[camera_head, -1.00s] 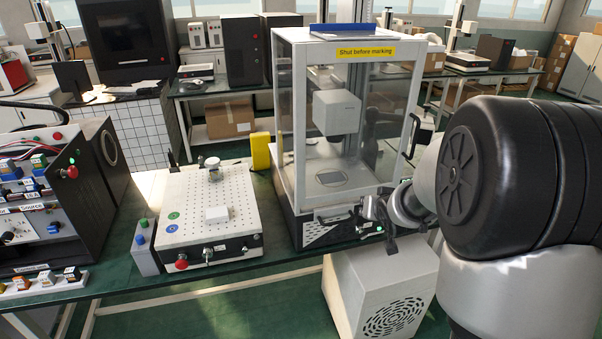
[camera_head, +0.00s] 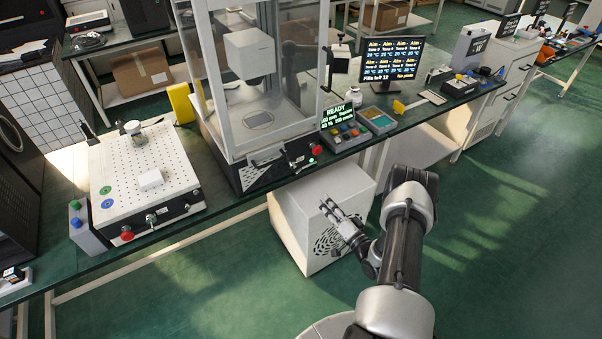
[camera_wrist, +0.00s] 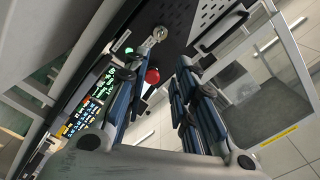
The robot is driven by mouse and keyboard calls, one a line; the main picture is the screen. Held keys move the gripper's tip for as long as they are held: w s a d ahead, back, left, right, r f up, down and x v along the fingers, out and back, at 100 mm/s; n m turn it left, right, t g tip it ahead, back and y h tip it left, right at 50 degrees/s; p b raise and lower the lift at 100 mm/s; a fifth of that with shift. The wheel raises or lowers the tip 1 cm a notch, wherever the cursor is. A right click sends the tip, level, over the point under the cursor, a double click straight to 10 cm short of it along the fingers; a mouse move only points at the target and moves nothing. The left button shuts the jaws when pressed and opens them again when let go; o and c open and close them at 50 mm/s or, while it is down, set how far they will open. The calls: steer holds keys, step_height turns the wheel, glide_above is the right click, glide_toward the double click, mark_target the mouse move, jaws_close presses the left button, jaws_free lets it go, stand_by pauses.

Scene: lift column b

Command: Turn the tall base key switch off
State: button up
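The tall black base (camera_head: 250,178) sits under the clear-walled marking enclosure at the bench's front edge. Its key switch (camera_wrist: 159,34) shows in the wrist view as a small silver round piece on the dark front panel, beside a red knob (camera_wrist: 152,76) and a lit green lamp (camera_wrist: 128,49). The key's turn position is too small to tell. My gripper (camera_head: 333,208) is below and in front of the base, before the white vented box. In the wrist view its two fingers stand apart with nothing held, and the switch lies beyond the tips.
A low perforated platform (camera_head: 135,180) with its own red button (camera_head: 127,236) stands to the left. A READY display panel (camera_head: 340,122) and a monitor (camera_head: 392,65) stand right of the enclosure. The white vented box (camera_head: 318,225) is below the bench. Open green floor lies to the right.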

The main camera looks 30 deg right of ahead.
mark_target(299, 172)
steer(key=w+b, duration=0.3)
steer(key=w, duration=1.4)
steer(key=shift+w+b, duration=0.1)
steer(key=shift+b, duration=0.25)
jaws_close()
